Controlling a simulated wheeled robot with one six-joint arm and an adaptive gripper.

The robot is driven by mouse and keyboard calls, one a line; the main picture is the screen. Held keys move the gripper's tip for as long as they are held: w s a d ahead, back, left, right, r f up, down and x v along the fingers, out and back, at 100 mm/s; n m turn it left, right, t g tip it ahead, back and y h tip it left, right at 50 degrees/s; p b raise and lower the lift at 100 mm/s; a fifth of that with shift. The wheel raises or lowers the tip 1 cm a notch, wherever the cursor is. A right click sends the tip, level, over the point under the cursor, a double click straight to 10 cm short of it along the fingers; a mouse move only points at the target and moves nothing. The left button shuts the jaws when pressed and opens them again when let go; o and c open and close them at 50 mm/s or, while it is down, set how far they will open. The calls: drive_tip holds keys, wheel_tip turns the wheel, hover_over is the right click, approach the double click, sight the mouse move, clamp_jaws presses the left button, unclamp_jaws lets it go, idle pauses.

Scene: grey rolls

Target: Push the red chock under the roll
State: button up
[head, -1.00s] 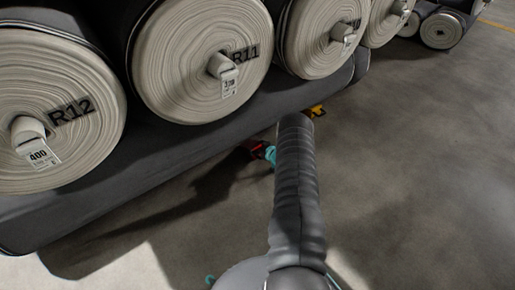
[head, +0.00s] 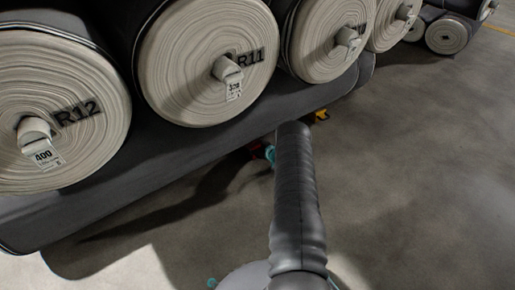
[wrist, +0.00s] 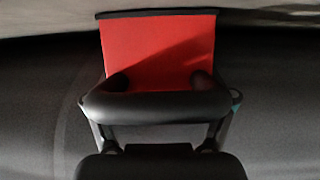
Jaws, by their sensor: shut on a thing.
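The red chock (head: 255,152) is on the floor at the lower edge of a long dark grey roll (head: 130,190) in the head view. The roll's shadow and my arm hide much of it. In the wrist view the chock's red face (wrist: 160,50) fills the upper middle, with a dark strip along its far edge. My gripper (wrist: 160,84) is shut on the chock at its near end. In the head view only a teal bit of the gripper (head: 270,154) shows beside my arm. The chock's contact with the roll is hard to judge.
Rolls with pale ends, marked R12 (head: 50,140) and R11 (head: 205,65), lie above the long roll. More rolls (head: 446,36) lie at the back right. The floor (head: 430,190) at right is clear.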

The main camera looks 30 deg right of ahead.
drive_tip(key=shift+w, duration=0.2)
drive_tip(key=o, duration=1.4)
drive_tip(key=shift+s, duration=0.1)
